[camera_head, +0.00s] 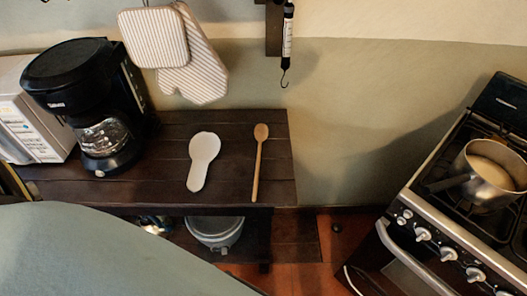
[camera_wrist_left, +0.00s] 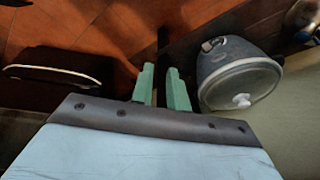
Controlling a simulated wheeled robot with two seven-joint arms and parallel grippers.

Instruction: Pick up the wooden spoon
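The wooden spoon (camera_head: 258,160) lies on the dark wooden shelf (camera_head: 278,185), near its right end. Its bowl is toward the wall and its handle points to the front edge. Nothing touches it. A white spoon rest (camera_head: 201,160) lies to its left, with a gap of bare wood between. My left gripper (camera_wrist_left: 160,72) shows in the left wrist view, with its two green fingers apart and nothing held. The wooden spoon is not in that view. The head view shows neither gripper's fingers, and my right gripper is not in view.
A black coffee maker (camera_head: 78,90) stands on the shelf's left part. A striped mitt (camera_head: 197,72) and a hook scale (camera_head: 287,38) hang above. A lidded pot (camera_head: 214,230) sits below, also in the wrist view (camera_wrist_left: 238,80). A stove (camera_head: 450,215) stands right.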

